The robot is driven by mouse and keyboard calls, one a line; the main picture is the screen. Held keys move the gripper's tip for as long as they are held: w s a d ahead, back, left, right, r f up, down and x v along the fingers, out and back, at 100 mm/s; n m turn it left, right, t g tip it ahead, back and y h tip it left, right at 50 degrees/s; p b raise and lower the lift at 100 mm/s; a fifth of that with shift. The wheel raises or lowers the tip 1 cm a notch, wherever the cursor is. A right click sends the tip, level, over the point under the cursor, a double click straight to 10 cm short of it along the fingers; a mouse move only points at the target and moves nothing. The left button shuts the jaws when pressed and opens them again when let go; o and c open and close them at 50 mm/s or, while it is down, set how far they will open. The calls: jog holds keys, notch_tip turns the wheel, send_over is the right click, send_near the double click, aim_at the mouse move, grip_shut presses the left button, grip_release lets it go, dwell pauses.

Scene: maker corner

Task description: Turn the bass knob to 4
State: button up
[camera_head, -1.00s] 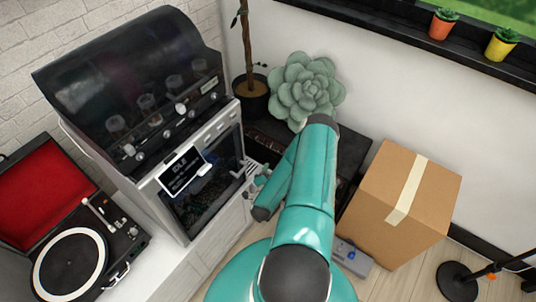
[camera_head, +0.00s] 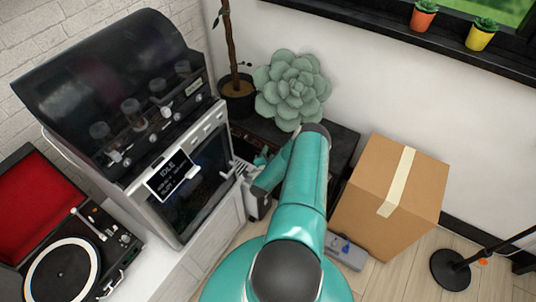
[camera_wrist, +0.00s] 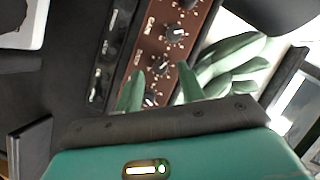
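In the wrist view a brown control panel (camera_wrist: 189,18) carries several dark knobs with pale pointers. One knob (camera_wrist: 175,32) is beyond my fingertips, one (camera_wrist: 160,66) is just past the gap between them, and another (camera_wrist: 150,100) shows between the fingers. Their labels are too small to read, so I cannot tell which is bass or its setting. My gripper (camera_wrist: 161,84) has its two teal fingers apart with nothing clearly held. I cannot tell whether they touch a knob. In the head view my gripper (camera_head: 262,158) is beside a dark box (camera_head: 345,143); the panel is mostly hidden by my arm.
A green succulent (camera_head: 292,88) sits on the box, with a potted plant (camera_head: 238,97) behind. A large machine with a screen (camera_head: 170,176) and a turntable (camera_head: 62,272) stand left. A cardboard box (camera_head: 375,215) is right. A grey pedal (camera_head: 345,251) lies on the floor.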

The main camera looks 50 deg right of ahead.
jog(key=shift+w+d+f, duration=0.1)
jog(key=shift+w+d, duration=0.1)
jog(key=shift+d, duration=0.1)
grip_shut()
jog(key=shift+f+m+t+h, duration=0.15)
jog(key=shift+m+t+h, duration=0.3)
jog(key=shift+m, duration=0.7)
jog(key=shift+f+m+t+h, duration=0.15)
jog(key=shift+m+t+h, duration=0.3)
jog(key=shift+m, duration=0.7)
grip_release()
